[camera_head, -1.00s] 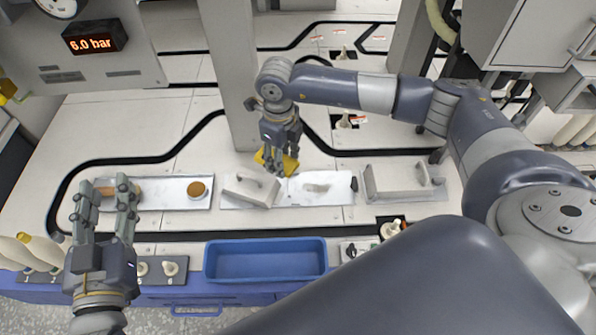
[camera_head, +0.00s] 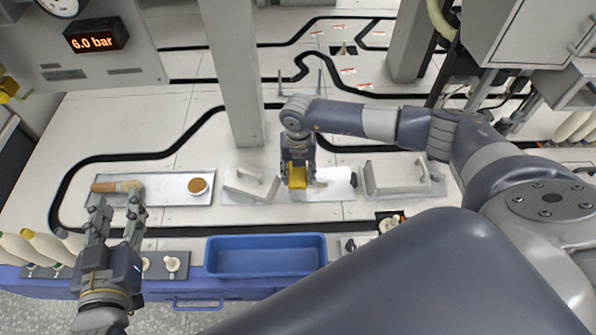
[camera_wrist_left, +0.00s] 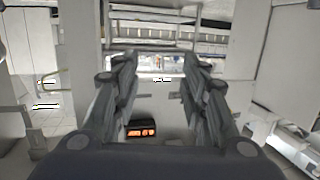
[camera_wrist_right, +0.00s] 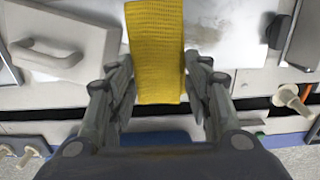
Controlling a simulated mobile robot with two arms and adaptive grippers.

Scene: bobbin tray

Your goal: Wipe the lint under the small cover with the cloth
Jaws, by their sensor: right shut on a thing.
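My right gripper (camera_head: 298,170) is shut on the yellow cloth (camera_head: 297,179), over the pale metal plate (camera_head: 340,193). The cloth hangs between the fingers in the right wrist view (camera_wrist_right: 156,50); whether it touches the plate is unclear. A grey lint smudge (camera_head: 321,184) shows just right of the cloth, partly hidden by it. The small grey cover (camera_head: 240,186) with a bar handle sits left of the cloth, at the plate's left end; it also shows in the right wrist view (camera_wrist_right: 85,25). My left gripper (camera_head: 116,210) is open and empty, in front of the left tray.
The left tray (camera_head: 165,197) holds a wooden-handled brush (camera_head: 117,187) and a round tin (camera_head: 198,187). A larger grey cover (camera_head: 397,178) stands right of the plate, beyond a dark knob (camera_head: 354,180). A blue bin (camera_head: 266,270) is in front. A pillar (camera_head: 234,80) rises behind.

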